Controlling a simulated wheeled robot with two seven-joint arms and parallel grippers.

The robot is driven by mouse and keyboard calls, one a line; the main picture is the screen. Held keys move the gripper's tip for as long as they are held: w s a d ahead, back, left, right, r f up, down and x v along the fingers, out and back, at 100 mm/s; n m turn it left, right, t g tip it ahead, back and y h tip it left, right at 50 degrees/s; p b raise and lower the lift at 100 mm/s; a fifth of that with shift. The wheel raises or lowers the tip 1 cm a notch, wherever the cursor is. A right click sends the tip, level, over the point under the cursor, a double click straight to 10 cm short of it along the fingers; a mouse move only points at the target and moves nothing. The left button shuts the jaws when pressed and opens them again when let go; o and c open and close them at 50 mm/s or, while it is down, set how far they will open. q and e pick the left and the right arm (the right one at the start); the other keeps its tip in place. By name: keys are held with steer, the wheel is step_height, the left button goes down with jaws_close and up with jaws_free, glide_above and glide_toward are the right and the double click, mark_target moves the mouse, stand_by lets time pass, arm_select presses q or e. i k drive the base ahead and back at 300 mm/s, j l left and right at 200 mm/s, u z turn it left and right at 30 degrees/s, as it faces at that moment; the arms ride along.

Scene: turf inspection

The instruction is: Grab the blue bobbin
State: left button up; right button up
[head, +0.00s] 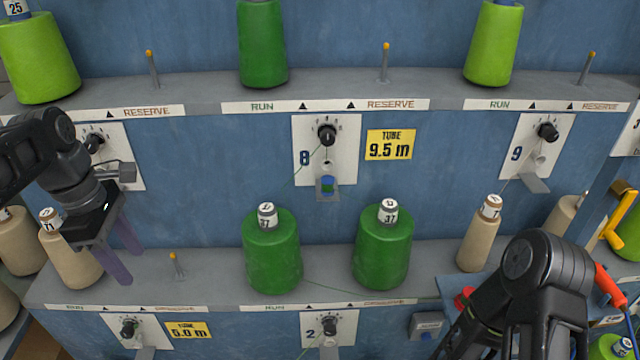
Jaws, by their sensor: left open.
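No full-size blue bobbin shows on the shelves. A small blue and green piece (327,185) sits at the bracket below the dial marked 8; I cannot tell whether it is a bobbin. My left gripper (131,266) is open and empty, fingers pointing down, in front of the lower shelf at the left. It is beside a beige cone (75,262) and well left of the small blue piece. My right arm is at the lower right, but its gripper is not visible.
Two dark green cones (272,255) stand mid lower shelf (205,288). A thin peg (175,265) stands right of my left gripper. Another beige cone (478,240) is near my right arm. A blue tray (455,287) with a red item is partly behind that arm.

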mark_target(327, 181)
steer(key=l+z, duration=0.15)
steer(key=l, duration=0.3)
steer(key=i+l+z, duration=0.2)
steer(key=l, duration=0.25)
steer(key=l+z, duration=0.15)
steer(key=l, duration=0.3)
